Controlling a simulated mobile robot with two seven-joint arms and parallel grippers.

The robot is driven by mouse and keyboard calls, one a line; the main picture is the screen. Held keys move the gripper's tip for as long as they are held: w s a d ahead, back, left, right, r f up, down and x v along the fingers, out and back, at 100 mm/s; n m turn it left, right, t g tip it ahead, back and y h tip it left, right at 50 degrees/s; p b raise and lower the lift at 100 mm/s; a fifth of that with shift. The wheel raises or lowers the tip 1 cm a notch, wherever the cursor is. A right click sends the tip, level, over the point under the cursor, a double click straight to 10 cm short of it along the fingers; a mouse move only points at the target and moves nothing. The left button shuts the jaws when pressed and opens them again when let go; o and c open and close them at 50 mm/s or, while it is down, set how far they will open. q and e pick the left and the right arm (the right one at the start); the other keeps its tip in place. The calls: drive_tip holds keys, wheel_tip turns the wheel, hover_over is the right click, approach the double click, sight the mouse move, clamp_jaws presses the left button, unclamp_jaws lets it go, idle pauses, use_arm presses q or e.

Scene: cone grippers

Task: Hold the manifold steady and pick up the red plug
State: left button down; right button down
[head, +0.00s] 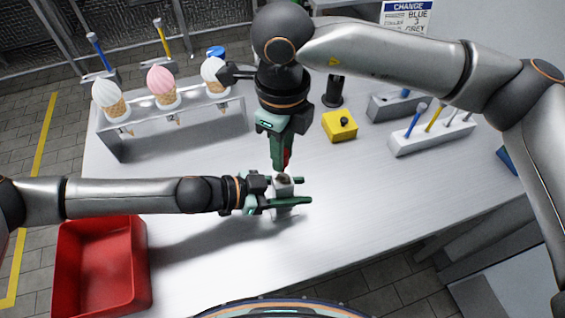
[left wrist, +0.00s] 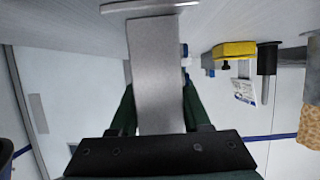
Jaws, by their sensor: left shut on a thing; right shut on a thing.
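The manifold (head: 284,188) is a small light-grey block on the white table near the middle of the head view. My left gripper (head: 288,193) is shut on it from the left, with one green finger on each side. In the left wrist view, the manifold (left wrist: 156,75) is a grey block between the fingers. My right gripper (head: 281,163) points straight down just above the manifold. It is shut on the red plug (head: 288,156), of which only a narrow red strip shows beside the finger. I cannot tell whether the plug touches the manifold.
A rack (head: 185,128) with several ice-cream cones stands at the back left. A red bin (head: 100,222) is at the front left. A yellow block (head: 340,126) with a black knob and a grey tool holder (head: 420,141) stand at the right. The table's front right is clear.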

wheel_tip(320, 180, up, 5)
idle(0.3)
use_arm(q)
drive_tip(key=shift+c, duration=1.4)
unclamp_jaws()
drive_tip(key=v, duration=1.2)
drive_tip(key=shift+s, duration=0.1)
use_arm(e)
drive_tip(key=shift+s, duration=0.1)
